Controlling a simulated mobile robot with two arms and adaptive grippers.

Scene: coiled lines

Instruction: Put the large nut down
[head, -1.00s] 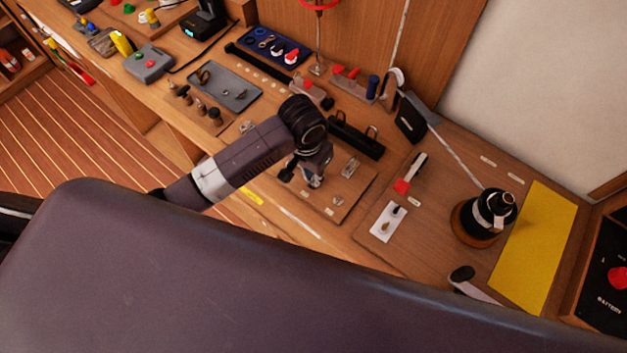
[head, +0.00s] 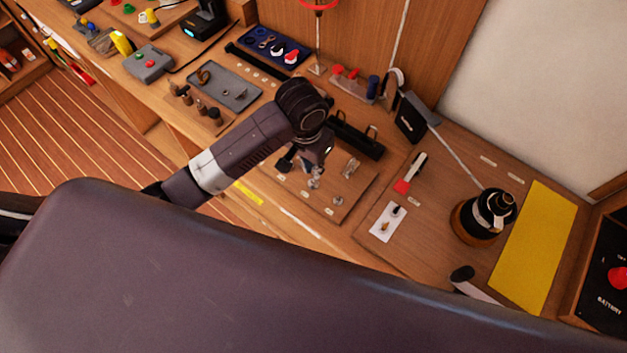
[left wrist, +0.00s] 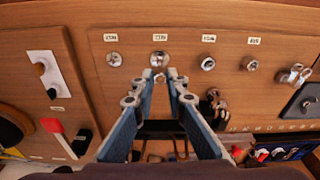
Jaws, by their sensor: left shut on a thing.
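My left gripper (left wrist: 159,76) points at a wooden board (left wrist: 185,85) on the bench. It is shut on the large nut (left wrist: 160,79), a small metal piece mostly hidden between the fingertips. Just beyond the tips, a round metal fitting (left wrist: 159,59) sits on the board under a label. In the head view my left gripper (head: 308,163) is over the same board (head: 335,210), partly hidden by its own wrist. I cannot tell how far the nut is from the board. My right gripper is not in view.
Another round fitting (left wrist: 114,59) and two nuts (left wrist: 208,63) (left wrist: 249,64) sit in the same labelled row. A black open-topped holder (head: 355,137) stands behind the board. A white plate (head: 388,222) and a red-ended tool (head: 410,174) lie to the right. A grey tray (head: 225,88) lies to the left.

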